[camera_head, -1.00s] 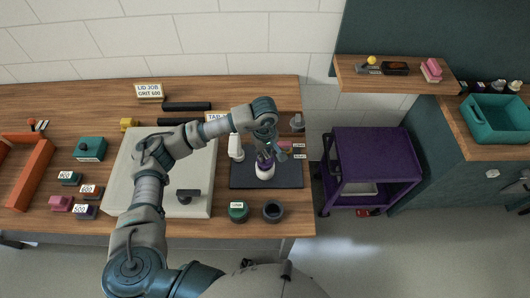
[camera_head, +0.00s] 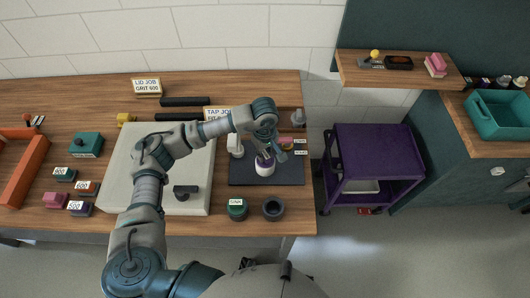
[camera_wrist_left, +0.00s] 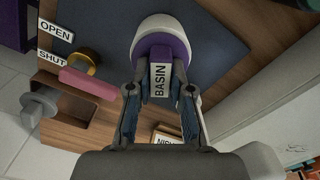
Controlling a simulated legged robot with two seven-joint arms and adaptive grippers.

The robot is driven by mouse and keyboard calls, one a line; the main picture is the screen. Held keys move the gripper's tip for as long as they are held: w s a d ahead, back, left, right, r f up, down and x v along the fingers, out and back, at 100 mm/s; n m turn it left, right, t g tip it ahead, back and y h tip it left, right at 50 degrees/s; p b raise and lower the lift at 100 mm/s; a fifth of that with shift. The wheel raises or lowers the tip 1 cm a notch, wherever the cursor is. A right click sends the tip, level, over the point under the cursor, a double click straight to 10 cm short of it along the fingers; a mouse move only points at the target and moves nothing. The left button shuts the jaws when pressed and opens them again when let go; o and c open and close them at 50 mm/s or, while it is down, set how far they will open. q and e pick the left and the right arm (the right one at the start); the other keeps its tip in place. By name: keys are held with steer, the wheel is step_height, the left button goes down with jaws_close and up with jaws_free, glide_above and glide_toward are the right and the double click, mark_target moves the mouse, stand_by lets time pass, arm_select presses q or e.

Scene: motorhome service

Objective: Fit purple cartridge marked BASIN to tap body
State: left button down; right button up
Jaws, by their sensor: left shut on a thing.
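The purple cartridge (camera_wrist_left: 172,48) carries a white label reading BASIN. My left gripper (camera_wrist_left: 160,92) is shut on it, with one finger on each side of the label. In the head view the left gripper (camera_head: 266,150) comes down from above over the dark mat. The white tap body (camera_head: 264,170) stands upright on the mat under the gripper, and the purple cartridge (camera_head: 262,160) shows at its top. In the wrist view the tap body's white round rim (camera_wrist_left: 165,24) surrounds the cartridge's far end. How deep the cartridge sits is hidden. My right gripper is not in view.
The dark mat (camera_head: 245,178) also holds a white upright fitting (camera_head: 235,146). A pink lever (camera_wrist_left: 88,84) lies near OPEN and SHUT labels. A green SINK piece (camera_head: 237,210) and a dark cup (camera_head: 273,209) stand at the front edge. A purple trolley (camera_head: 375,150) is right.

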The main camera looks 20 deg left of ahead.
arm_select(q)
steer(key=shift+f, duration=0.35)
steer(key=c, duration=1)
jaws_free()
steer(key=shift+r, duration=0.1)
step_height(320, 180, up, 12)
steer(key=shift+w+f, duration=0.1)
